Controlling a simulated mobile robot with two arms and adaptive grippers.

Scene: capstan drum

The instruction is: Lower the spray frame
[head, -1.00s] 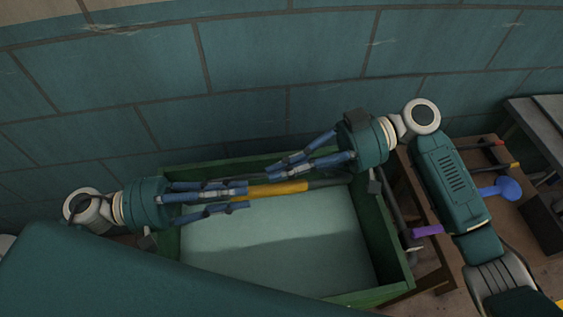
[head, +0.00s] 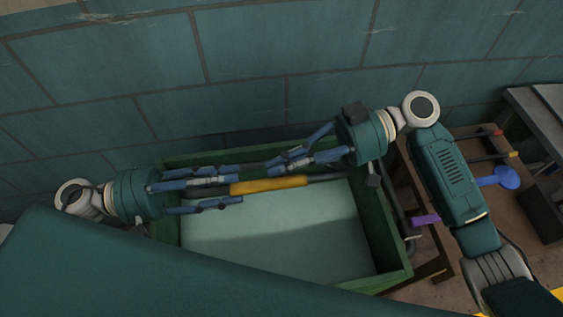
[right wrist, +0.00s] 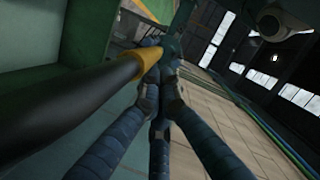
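A bar with a yellow sleeve (head: 269,185) and a dark end lies along the back of a green-walled box (head: 391,222); I take it as part of the spray frame. My left gripper (head: 240,188) reaches in from the left with its blue fingers spread, their tips at the sleeve's left end. My right gripper (head: 279,163) points left just above the sleeve in the picture. In the right wrist view its fingertips (right wrist: 158,72) lie close together beside the bar's yellow part (right wrist: 139,64). Whether they touch it is unclear. The rest of the frame is not distinguishable.
A teal block wall (head: 240,60) stands close behind the box. A brown bench (head: 450,280) with a purple piece (head: 425,221) and a blue knob (head: 506,177) is on the right. The box's pale inside (head: 285,245) looks clear.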

